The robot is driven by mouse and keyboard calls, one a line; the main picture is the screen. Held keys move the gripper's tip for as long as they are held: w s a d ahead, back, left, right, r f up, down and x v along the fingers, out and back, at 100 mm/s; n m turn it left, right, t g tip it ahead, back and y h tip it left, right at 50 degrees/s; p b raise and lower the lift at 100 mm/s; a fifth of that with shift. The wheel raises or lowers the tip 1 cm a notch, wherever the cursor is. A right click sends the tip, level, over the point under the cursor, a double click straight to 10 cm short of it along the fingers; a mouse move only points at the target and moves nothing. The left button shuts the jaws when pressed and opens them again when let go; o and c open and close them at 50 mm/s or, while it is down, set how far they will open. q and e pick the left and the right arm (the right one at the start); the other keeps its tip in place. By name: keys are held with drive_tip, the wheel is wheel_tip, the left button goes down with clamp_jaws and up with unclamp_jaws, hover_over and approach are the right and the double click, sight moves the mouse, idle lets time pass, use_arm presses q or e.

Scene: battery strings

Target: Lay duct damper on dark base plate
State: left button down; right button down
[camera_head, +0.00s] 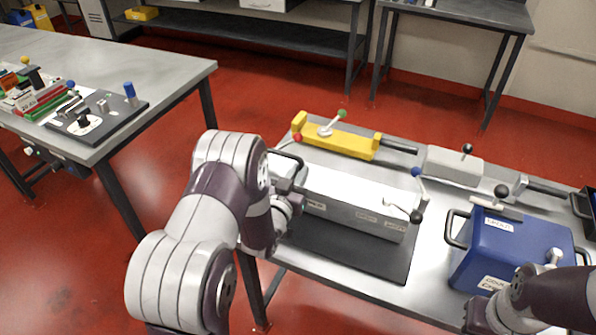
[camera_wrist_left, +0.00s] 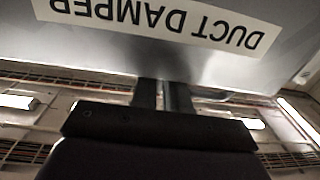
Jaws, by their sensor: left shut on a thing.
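The duct damper is a long grey box (camera_head: 350,202) with a black handle at its left end. It is over the dark base plate (camera_head: 345,249) on the near table; I cannot tell whether it touches the plate. Its "DUCT DAMPER" label (camera_wrist_left: 155,20) appears upside down in the left wrist view. My left gripper (camera_wrist_left: 165,95) is shut on the duct damper; in the head view my arm hides most of the grip at the left end. My right gripper (camera_head: 478,312) is at the lower right by a blue box, its fingers not clear.
The blue box (camera_head: 512,245) with handles stands to the right. A yellow fixture (camera_head: 340,140) and a grey fixture (camera_head: 453,166) with levers lie behind the damper. Another table (camera_head: 170,82) with small parts stands at the left. Red floor lies between the tables.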

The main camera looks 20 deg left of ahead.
use_arm(q)
drive_tip(key=shift+f, duration=0.6)
drive_tip(key=shift+f+b, duration=0.55)
drive_tip(key=shift+b, duration=0.2)
drive_tip(key=c, duration=1.1)
unclamp_jaws()
drive_tip(key=shift+o, duration=0.2)
drive_tip(key=shift+s+f, duration=0.15)
drive_tip(key=s, duration=1.3)
drive_tip(key=s+d+r+g+p, duration=0.3)
drive_tip(key=s+g, duration=0.2)
drive_tip(key=g, duration=0.3)
drive_tip(key=s+d+r+g+p, duration=0.3)
drive_tip(key=s+g, duration=0.3)
drive_tip(key=g, duration=0.2)
drive_tip(key=shift+s+d+r+g, duration=0.15)
drive_tip(key=shift+d+r+g, duration=0.2)
drive_tip(key=shift+r, duration=0.25)
